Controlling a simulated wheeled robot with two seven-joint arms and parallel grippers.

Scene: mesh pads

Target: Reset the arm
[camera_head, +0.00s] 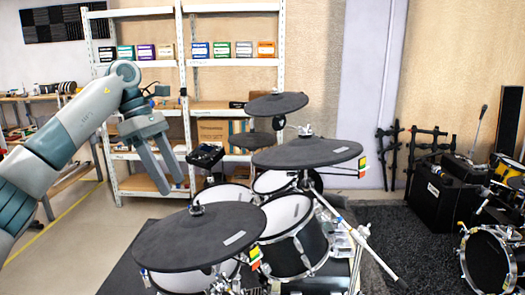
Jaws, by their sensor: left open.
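My left arm comes in from the left, raised. Its gripper (164,182) is open and empty, fingers pointing down, in front of the shelf and to the upper left of the near cymbal pad in the picture. A drum kit with mesh pads stands in the middle. A large black cymbal pad (195,240) is nearest, with a second one (306,153) behind to the right and a smaller one (276,104) higher at the back. White mesh drum pads (285,214) sit below them, partly hidden by the cymbals. My right gripper is not in view.
A white metal shelf (182,60) with small coloured boxes stands behind. A workbench (50,185) is at the left. A black amplifier (442,198) and another drum (490,262) are at the right, by a dark carpet (395,235). Floor left of the kit is clear.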

